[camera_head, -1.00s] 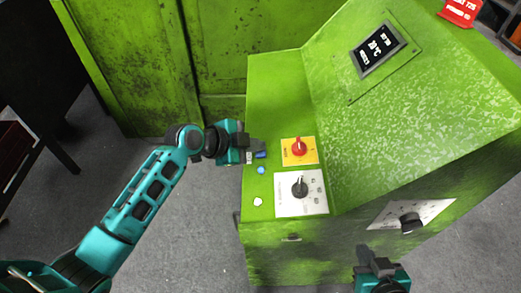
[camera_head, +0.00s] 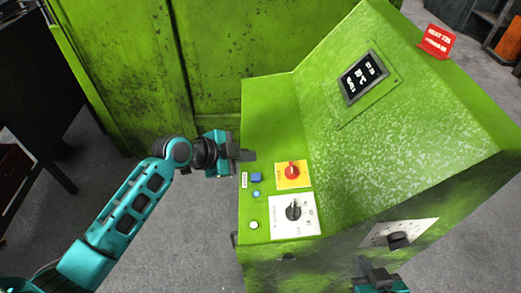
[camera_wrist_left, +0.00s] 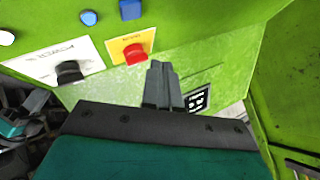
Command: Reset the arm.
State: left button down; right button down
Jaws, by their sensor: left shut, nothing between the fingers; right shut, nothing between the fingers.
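My left gripper (camera_head: 246,155) is shut and empty. In the head view it is over the left edge of the green control console (camera_head: 272,115), just above the blue square button (camera_head: 256,177). In the left wrist view its shut fingers (camera_wrist_left: 161,85) show in front of the red knob on a yellow plate (camera_wrist_left: 134,52), with a gap to the blue square button (camera_wrist_left: 130,9). My right gripper (camera_head: 366,264) is at the bottom of the head view, in front of the console's front face. It is shut, with nothing seen between its fingers.
The console carries a red knob on a yellow plate (camera_head: 293,171), a black knob (camera_head: 293,210), a small blue button (camera_head: 256,194), a white button (camera_head: 253,225) and a display (camera_head: 362,77). Another black knob (camera_head: 398,240) is on the front face. Grey floor (camera_head: 190,230) is free at the left.

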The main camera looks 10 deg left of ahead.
pick_arm(q)
jog(key=s+a+f+n+y, duration=0.1)
jog(key=s+f+n, duration=0.1)
jog(key=s+f+n+t+y, duration=0.1)
jog(key=s+f+n, duration=0.2)
jog(key=s+a+f+n, duration=0.1)
jog(key=s+f+n, duration=0.1)
jog(key=shift+s+a+f+t+y, duration=0.2)
jog(key=shift+s+a+t+y, duration=0.1)
jog(key=shift+a+t+y, duration=0.1)
jog(key=s+a+f+n+t+y, duration=0.2)
jog(key=s+n, duration=0.5)
jog(key=s, duration=0.4)
jog(key=shift+a+f+n+y, duration=0.2)
jog(key=shift+a+n+y, duration=0.15)
jog(key=shift+a, duration=0.4)
